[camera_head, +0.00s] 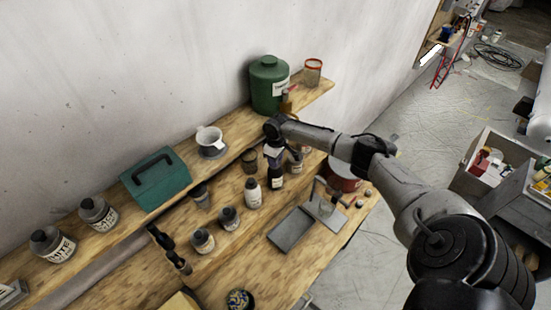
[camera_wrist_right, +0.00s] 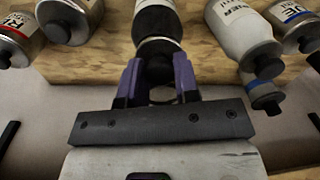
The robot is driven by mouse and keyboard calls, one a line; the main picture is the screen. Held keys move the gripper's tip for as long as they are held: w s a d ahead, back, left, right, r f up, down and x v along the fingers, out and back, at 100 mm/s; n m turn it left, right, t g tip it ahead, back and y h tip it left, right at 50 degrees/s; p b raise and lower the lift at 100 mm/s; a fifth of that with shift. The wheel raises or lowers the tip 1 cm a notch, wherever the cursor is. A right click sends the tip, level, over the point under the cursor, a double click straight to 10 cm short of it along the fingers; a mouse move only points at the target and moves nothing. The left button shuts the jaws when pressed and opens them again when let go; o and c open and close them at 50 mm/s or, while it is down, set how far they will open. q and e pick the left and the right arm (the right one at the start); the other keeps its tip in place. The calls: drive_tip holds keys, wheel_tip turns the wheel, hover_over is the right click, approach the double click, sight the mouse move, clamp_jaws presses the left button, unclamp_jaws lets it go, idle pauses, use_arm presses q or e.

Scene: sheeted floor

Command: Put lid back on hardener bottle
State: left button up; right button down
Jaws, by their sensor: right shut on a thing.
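My right gripper (camera_head: 274,156) reaches down over the bottles on the wooden bench. In the right wrist view, its purple fingers (camera_wrist_right: 158,84) are shut on a dark lid (camera_wrist_right: 157,66). A dark bottle with a pale band (camera_wrist_right: 156,18) lies in line with the lid; whether the lid is seated on it or only against it I cannot tell. In the head view, a dark bottle (camera_head: 277,179) stands just below the gripper. Beside it stands a white bottle with a dark cap (camera_head: 252,194), its label only partly readable in the wrist view (camera_wrist_right: 236,28). I cannot tell which is the hardener.
Several grey tins and jars crowd the bench, including one nearby jar (camera_head: 229,218).

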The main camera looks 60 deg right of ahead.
drive_tip(key=c, duration=1.1)
unclamp_jaws()
drive_tip(key=o, duration=0.8)
drive_tip(key=shift+r, duration=0.1)
